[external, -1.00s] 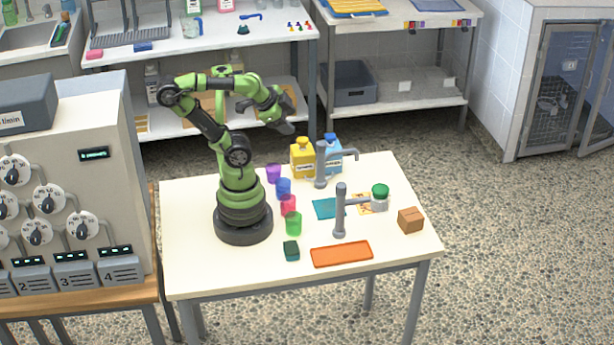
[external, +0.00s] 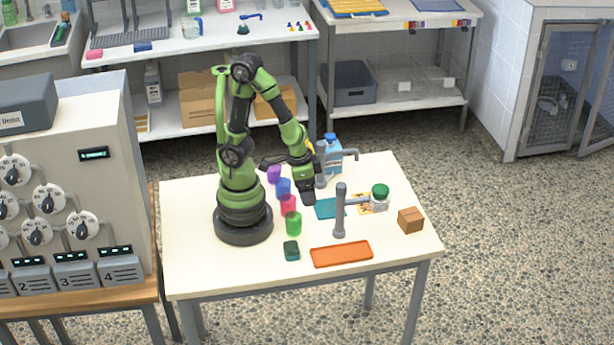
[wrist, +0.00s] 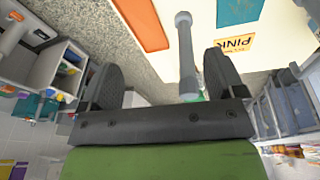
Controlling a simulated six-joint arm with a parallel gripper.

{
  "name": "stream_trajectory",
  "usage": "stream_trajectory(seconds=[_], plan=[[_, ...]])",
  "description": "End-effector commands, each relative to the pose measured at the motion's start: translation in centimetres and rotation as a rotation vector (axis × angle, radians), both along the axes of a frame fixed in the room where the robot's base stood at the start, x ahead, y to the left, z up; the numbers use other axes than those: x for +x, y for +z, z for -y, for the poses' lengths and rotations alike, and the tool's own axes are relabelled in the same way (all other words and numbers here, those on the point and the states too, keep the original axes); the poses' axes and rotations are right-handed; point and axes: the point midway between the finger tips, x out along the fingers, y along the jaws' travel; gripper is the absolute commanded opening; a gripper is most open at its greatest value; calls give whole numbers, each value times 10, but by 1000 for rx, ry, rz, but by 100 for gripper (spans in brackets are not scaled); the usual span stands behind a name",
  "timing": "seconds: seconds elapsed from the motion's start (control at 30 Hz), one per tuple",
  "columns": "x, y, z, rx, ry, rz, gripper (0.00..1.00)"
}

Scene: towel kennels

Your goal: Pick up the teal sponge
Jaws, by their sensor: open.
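Purple, blue, pink and green cups (external: 293,224) stand in a row left of my gripper. Bottles stand behind.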

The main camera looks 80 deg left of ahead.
Motion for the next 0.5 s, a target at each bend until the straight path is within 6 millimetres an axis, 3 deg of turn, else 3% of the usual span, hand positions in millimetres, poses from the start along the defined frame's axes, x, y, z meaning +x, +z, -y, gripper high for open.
stream_trajectory(seconds=[0.03, 0.2, 0.5], plan=[[-10, -18, 11, 15, 12, -56, 88], [-37, -59, 30, 54, 94, -154, 88], [-52, -89, 34, 87, 148, -193, 88]])
